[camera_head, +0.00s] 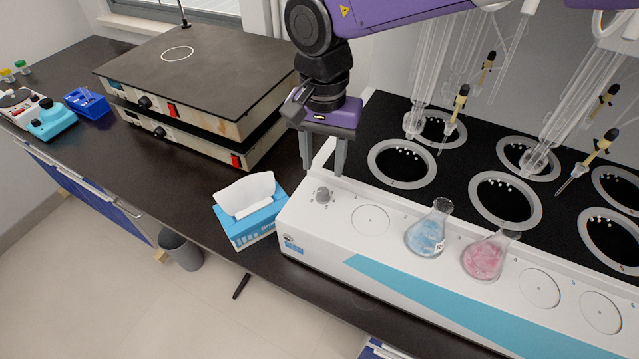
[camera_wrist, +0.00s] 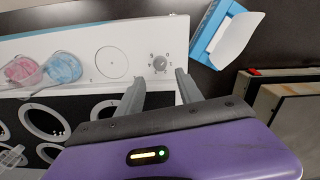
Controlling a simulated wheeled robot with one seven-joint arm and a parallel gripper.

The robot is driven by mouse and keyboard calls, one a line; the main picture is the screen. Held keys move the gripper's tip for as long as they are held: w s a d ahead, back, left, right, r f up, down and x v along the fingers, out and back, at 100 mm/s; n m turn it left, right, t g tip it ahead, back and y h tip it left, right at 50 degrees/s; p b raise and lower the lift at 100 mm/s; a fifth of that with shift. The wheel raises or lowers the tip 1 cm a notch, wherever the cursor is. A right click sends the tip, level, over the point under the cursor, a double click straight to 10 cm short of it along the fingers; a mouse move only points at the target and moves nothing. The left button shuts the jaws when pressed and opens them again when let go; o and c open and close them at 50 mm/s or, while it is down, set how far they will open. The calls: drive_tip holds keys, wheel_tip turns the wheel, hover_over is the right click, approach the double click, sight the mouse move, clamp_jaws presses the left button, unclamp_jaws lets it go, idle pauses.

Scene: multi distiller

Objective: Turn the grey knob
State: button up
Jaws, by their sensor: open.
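The grey knob (camera_head: 323,195) is a small round dial on the white front panel of the distiller (camera_head: 330,235), near its left end. It also shows in the wrist view (camera_wrist: 160,64), with markings around it. My gripper (camera_head: 323,170) is purple with grey fingers and points down above and a little behind the knob. In the wrist view the two fingers (camera_wrist: 160,80) are spread apart, with the knob just beyond the gap between their tips. The fingers are empty and do not appear to touch the knob.
A flask of blue material (camera_head: 427,235) and a flask of pink material (camera_head: 484,258) stand on the panel to the right. Glassware (camera_head: 430,85) hangs above the black top. A tissue box (camera_head: 250,215) stands left of the distiller. Stacked hotplates (camera_head: 190,80) are at the back left.

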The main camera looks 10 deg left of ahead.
sight(323, 192)
drive_tip(key=shift+s+f+n, duration=0.1)
drive_tip(key=shift+f+n, duration=0.2)
drive_tip(key=shift+f, duration=0.05)
wheel_tip(323, 192, down, 7)
drive_tip(key=shift+f+p, duration=0.15)
drive_tip(key=shift+p, duration=0.45)
clamp_jaws()
